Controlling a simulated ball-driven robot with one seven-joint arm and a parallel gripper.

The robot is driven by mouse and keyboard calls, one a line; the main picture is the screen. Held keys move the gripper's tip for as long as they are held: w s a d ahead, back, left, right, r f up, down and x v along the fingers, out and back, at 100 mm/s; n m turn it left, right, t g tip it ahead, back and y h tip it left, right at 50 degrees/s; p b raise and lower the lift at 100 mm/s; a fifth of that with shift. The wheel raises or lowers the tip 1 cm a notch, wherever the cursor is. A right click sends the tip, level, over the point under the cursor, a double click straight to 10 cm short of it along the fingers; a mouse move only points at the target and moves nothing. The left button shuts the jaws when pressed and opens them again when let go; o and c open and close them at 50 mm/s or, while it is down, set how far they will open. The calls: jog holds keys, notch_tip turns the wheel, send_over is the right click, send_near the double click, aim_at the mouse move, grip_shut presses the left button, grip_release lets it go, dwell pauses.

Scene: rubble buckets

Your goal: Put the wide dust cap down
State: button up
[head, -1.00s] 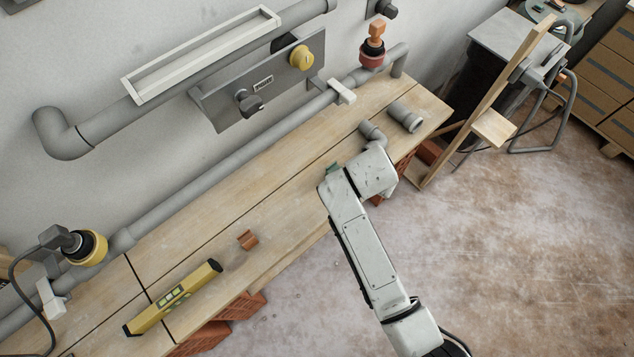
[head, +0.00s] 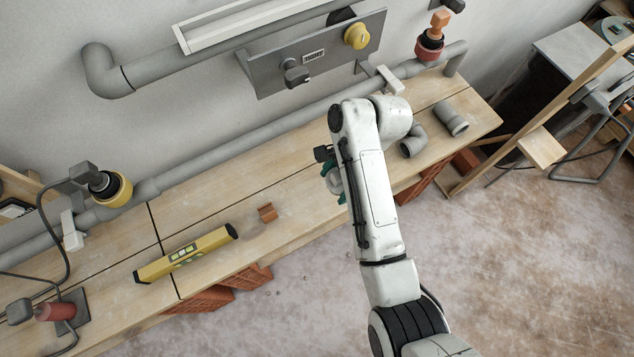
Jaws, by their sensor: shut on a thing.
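My gripper (head: 334,183) shows only in part at the left edge of my arm, above the wooden bench (head: 225,175). Its green fingers are shut on a grey round piece (head: 335,181), which looks like the wide dust cap. Most of the cap and the far side of the fingers are hidden behind my arm. I cannot tell whether the cap touches the bench top.
A yellow spirit level (head: 185,253) and a small brown clip (head: 267,212) lie on the bench to the left. A grey elbow (head: 412,142) and a grey coupling (head: 450,118) lie at its right end. A grey pipe (head: 255,138) runs along the wall.

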jog(key=b, duration=0.1)
send_over(310, 191)
jog(key=d, duration=0.1)
jog(key=f, duration=0.6)
jog(key=shift+w+d+f, duration=0.15)
jog(key=shift+w+d, duration=0.05)
jog(key=shift+w, duration=0.2)
jog(key=shift+a+f, duration=0.15)
jog(key=shift+f, duration=0.2)
notch_tip(310, 191, down, 3)
jog(key=shift+r+b, duration=0.2)
jog(key=shift+b, duration=0.1)
jog(key=o, duration=1.2)
jog(key=shift+c, duration=0.2)
jog(key=v, duration=1.2)
jog(key=shift+p, duration=0.35)
jog(key=shift+r, duration=0.1)
